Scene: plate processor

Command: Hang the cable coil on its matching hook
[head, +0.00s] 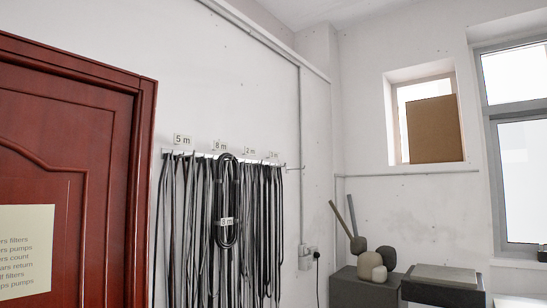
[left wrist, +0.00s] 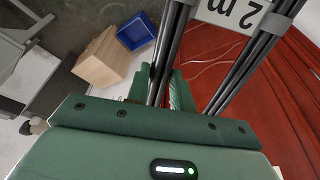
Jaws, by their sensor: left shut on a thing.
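My left gripper (left wrist: 160,88) shows in the left wrist view, its green fingers shut on one side of a dark cable coil (left wrist: 172,42). The coil's other side (left wrist: 236,72) runs free to the right of the fingers. A white tag (left wrist: 232,14) reading "2 m" sits between the two sides, near grey bands. In the head view a hook rail (head: 204,155) on the wall has labels "5 m" (head: 182,140), "8 m" (head: 220,146) and "2 m" (head: 250,151); a fourth label is too small to read. Neither gripper nor the held coil shows there.
A coil tagged "8 m" (head: 235,195) hangs at the rail beside many long dark cables (head: 200,240). A red door (head: 75,170) is left of the rail. A dark cabinet (head: 355,290) stands right. A wooden box (left wrist: 100,60) and blue bin (left wrist: 136,32) lie below.

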